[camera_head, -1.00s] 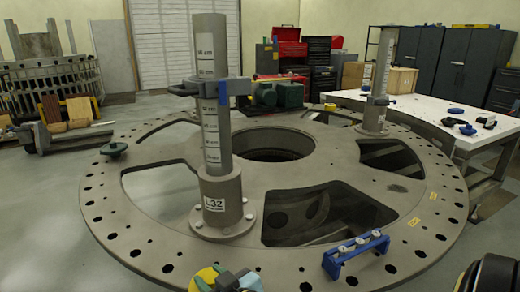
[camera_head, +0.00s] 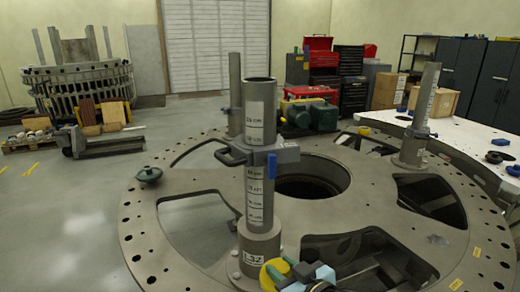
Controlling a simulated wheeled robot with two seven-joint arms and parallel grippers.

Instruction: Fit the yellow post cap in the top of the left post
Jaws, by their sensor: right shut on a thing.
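The left post (camera_head: 258,190) stands upright on the turret plate, labelled L32 at its base, with measure marks up its side. Its top end (camera_head: 260,80) is open, and a grey clamp with a handle (camera_head: 262,153) sits around it. The yellow post cap (camera_head: 273,273) shows at the bottom edge, in front of the post's base in the picture. My right gripper (camera_head: 292,272), with green and light-blue parts, is shut on the cap and partly hides it; the frame's bottom edge cuts both. My left gripper is not in view.
The turret plate (camera_head: 165,225) has a large middle hole and several cut-outs. Two other posts stand behind (camera_head: 235,95) and at right (camera_head: 418,115). A dark green round knob (camera_head: 149,175) is at the plate's left. A white table (camera_head: 470,135) stands right.

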